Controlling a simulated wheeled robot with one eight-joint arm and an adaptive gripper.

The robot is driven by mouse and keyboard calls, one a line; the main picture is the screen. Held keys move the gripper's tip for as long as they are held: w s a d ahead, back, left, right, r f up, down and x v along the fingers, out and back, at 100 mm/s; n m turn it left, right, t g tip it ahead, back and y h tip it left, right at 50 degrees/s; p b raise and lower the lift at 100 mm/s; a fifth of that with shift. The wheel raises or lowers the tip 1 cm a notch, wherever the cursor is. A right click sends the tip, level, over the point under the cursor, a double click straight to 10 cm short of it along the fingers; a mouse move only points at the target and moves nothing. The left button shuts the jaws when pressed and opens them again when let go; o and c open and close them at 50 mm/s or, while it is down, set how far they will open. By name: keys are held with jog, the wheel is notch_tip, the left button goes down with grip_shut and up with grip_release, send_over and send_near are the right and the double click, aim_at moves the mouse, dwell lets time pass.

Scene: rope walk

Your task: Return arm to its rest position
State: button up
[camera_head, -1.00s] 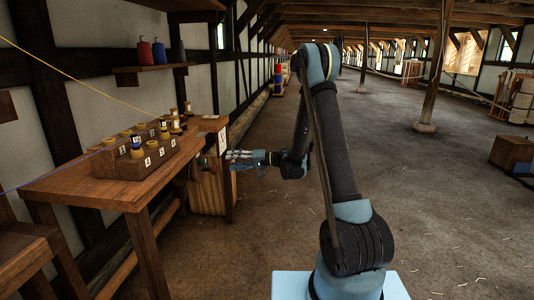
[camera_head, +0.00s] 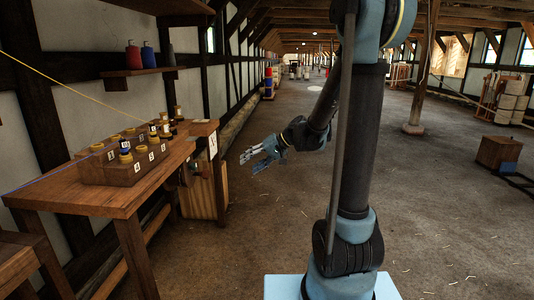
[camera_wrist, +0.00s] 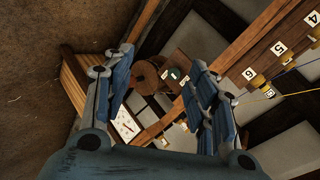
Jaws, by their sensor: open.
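My gripper (camera_head: 262,154) is open and empty in the head view, held in the air over the floor to the right of the wooden bench (camera_head: 95,192). It points left toward the bench end and is apart from it. In the wrist view the two blue fingers of my gripper (camera_wrist: 160,95) are spread wide with nothing between them. Beyond them the wrist view shows a round brown wooden part (camera_wrist: 148,76) and a white marked plate (camera_wrist: 125,124) at the bench end. My arm rises bent from its base in the middle of the head view.
On the bench stands a numbered wooden block (camera_head: 122,168) with several bobbins. A thin yellow line runs above it from the upper left. A wooden box (camera_head: 498,152) and a post (camera_head: 424,80) stand to the right. The floor (camera_head: 260,245) around my gripper is clear.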

jog(key=s+d+f+h, duration=0.2)
jog(key=s+d+h, duration=0.1)
jog(key=s+d, duration=0.5)
jog(key=s+d+f+m+h, duration=0.1)
jog(key=s+d+f+h, duration=0.2)
jog(key=s+d, duration=0.5)
jog(key=s+d+f+m+h, duration=0.1)
jog(key=s+d+h, duration=0.3)
jog(key=s+d, duration=0.5)
jog(key=shift+s+f, duration=0.75)
jog(key=shift+s, duration=0.4)
